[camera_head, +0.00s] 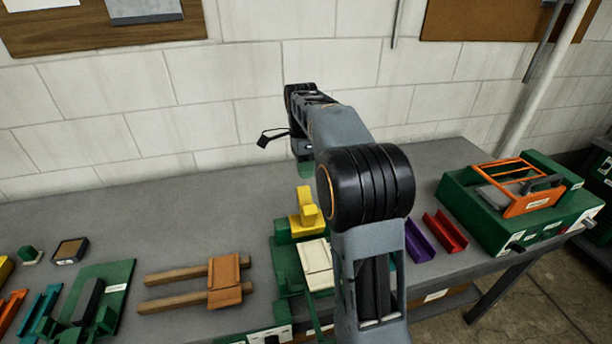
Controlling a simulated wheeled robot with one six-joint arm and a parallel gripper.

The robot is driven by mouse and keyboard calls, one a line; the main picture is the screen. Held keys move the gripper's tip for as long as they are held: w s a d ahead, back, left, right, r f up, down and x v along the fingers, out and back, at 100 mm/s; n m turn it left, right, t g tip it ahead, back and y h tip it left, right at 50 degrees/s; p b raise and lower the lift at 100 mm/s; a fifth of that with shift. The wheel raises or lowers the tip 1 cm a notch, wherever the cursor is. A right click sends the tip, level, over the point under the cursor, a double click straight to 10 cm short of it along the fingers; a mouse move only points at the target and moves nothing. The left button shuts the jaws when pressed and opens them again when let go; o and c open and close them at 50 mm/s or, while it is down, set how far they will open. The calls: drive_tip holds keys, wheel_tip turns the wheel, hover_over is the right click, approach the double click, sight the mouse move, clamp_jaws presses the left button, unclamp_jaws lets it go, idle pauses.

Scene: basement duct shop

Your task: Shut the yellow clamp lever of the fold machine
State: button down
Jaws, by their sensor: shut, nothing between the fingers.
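The fold machine (285,262) is a green frame with a cream plate, at the bench's front middle, partly hidden behind my arm. The yellow clamp lever (306,204) is at its back end and its upper part stands up from a yellow base. How far the lever is tilted is hard to tell. My gripper (304,168) hangs down from my wrist above and behind the lever in the picture, apart from it. It is shut and empty; its fingers are small and partly hidden by my arm.
A green machine with an orange frame (528,190) stands at the right. Purple (417,242) and red (446,231) channels lie beside my arm. A wooden fork-shaped piece (225,280) and a green fixture (110,290) lie left. The back-left bench is clear up to the block wall.

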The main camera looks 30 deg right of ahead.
sight(308, 197)
drive_tip(key=x, duration=0.8)
drive_tip(key=shift+f, duration=0.1)
